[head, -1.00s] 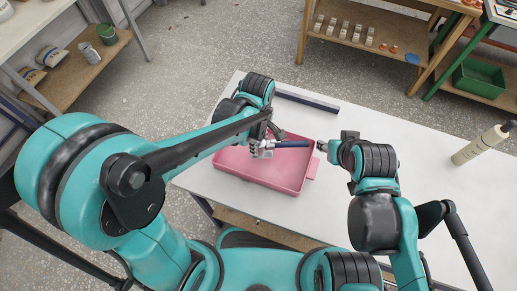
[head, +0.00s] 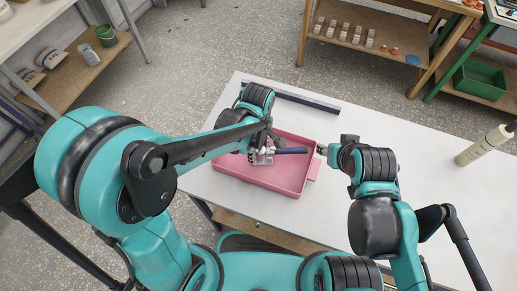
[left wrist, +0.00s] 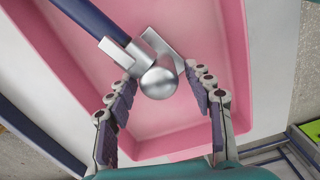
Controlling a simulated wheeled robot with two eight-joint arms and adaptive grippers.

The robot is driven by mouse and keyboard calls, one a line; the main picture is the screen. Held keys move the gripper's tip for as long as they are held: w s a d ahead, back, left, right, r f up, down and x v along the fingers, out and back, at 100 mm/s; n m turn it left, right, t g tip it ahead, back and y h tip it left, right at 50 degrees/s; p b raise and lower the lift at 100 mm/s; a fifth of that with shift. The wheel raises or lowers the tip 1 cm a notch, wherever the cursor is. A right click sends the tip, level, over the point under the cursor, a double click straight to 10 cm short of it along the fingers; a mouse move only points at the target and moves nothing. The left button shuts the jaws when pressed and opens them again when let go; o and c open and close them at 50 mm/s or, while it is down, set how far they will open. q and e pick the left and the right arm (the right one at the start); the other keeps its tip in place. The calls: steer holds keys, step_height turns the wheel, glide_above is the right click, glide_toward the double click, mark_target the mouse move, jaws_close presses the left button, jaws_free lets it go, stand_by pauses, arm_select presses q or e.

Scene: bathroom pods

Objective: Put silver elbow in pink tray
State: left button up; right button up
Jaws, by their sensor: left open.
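The silver elbow (left wrist: 160,78) has a shiny rounded end and shows between the fingers of my left gripper (left wrist: 161,82). It also shows in the head view (head: 264,158) over the left-middle of the pink tray (head: 287,187). My left gripper (head: 257,148) is open around the elbow; whether a finger touches it I cannot tell. A dark blue rod (head: 292,150) with a pale end runs right from the elbow, seemingly joined to it. The pink tray's floor (left wrist: 75,90) lies beneath both. My right gripper (head: 323,148) is beside the tray's right edge; its jaws are too small to read.
The tray lies on a white table (head: 400,160). The table between bottle and bar is clear. Shelves with small parts (head: 345,33) and a green bin (head: 480,80) stand beyond.

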arm_select(q)
steer(key=shift+r, duration=0.2)
step_height(320, 180, up, 12)
steer(key=p, duration=0.4)
steer(key=s+a+r+m+t, duration=0.2)
steer(key=a+m+t, duration=0.1)
steer(key=a+m, duration=0.3)
steer(key=s+a+r+m+t, duration=0.2)
steer(key=a+m, duration=0.4)
steer(key=a, duration=0.3)
steer(key=shift+s+a+r+t, duration=0.3)
steer(key=shift+s+t, duration=0.4)
steer(key=shift+t, duration=0.5)
steer(key=shift+f, duration=0.15)
step_height(320, 180, down, 3)
steer(key=b, duration=0.3)
steer(key=shift+f, duration=0.1)
